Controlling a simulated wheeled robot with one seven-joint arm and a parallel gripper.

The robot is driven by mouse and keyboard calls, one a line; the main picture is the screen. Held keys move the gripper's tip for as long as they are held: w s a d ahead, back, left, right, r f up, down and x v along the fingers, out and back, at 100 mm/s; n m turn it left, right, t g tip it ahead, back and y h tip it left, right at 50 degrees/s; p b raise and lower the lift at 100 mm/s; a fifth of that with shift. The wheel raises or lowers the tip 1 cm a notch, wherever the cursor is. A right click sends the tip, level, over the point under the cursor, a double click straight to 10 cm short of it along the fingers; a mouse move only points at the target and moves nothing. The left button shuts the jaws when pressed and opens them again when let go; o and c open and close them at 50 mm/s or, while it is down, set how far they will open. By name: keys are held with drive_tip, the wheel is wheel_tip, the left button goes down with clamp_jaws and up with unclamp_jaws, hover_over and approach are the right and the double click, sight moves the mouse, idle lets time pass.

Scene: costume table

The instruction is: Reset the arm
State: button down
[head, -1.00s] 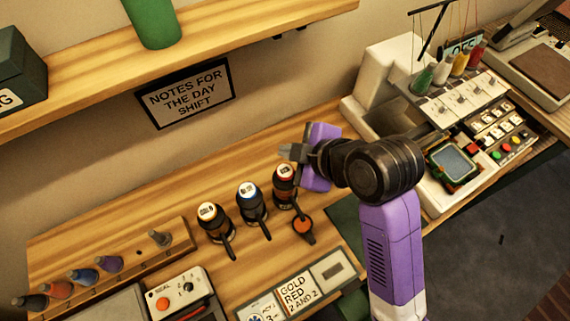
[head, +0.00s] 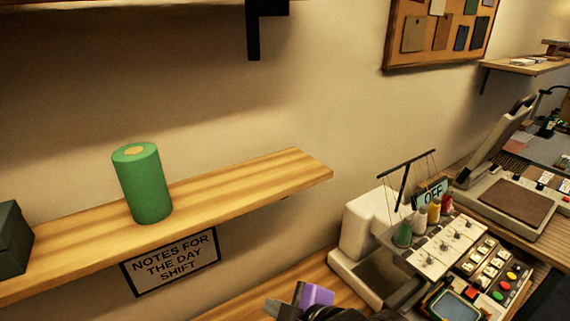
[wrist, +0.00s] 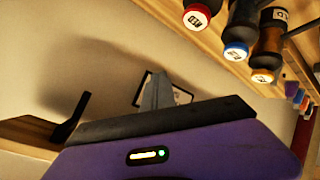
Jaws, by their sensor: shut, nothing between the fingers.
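My gripper (head: 286,305) shows at the bottom edge of the head view, with a bit of its purple body. Most of my arm is below that view. In the wrist view, my gripper's grey fingers (wrist: 156,92) are together, with nothing held between them. They point toward the wall and the black-framed notes sign (wrist: 182,95), which they partly cover. The arm's overall pose cannot be told from these frames.
Dark bottles with red (wrist: 197,17), blue (wrist: 236,50) and orange (wrist: 263,75) rings appear upside down in the wrist view. A wooden shelf (head: 240,180) holds a green cylinder (head: 144,185). An embroidery machine (head: 365,228) stands right of my gripper.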

wheel_tip(320, 180, up, 5)
drive_tip(key=w+d+m+t, duration=0.3)
drive_tip(key=m+t, duration=0.2)
drive_tip(key=s+d+f+m+t+h+b, duration=0.2)
drive_tip(key=s+d+m+t+h, duration=0.25)
drive_tip(key=s+d+m, duration=0.4)
drive_tip(key=s+d+f+m+b, duration=0.1)
drive_tip(key=s+d+f, duration=0.2)
drive_tip(key=s, duration=0.6)
drive_tip(key=s+d+f+m+g+h+b, duration=0.1)
drive_tip(key=s+d+f, duration=0.2)
drive_tip(key=s, duration=0.6)
drive_tip(key=s+d+f+m+g+h+b, duration=0.1)
drive_tip(key=s+d+f, duration=0.3)
drive_tip(key=s, duration=0.5)
drive_tip(key=shift+s+d+b, duration=0.2)
drive_tip(key=shift+d+b, duration=0.1)
drive_tip(key=shift+b, duration=0.15)
drive_tip(key=shift+a+f+g+h, duration=0.1)
drive_tip(key=shift+f+g+h, duration=0.05)
drive_tip(key=shift+g+h, duration=0.1)
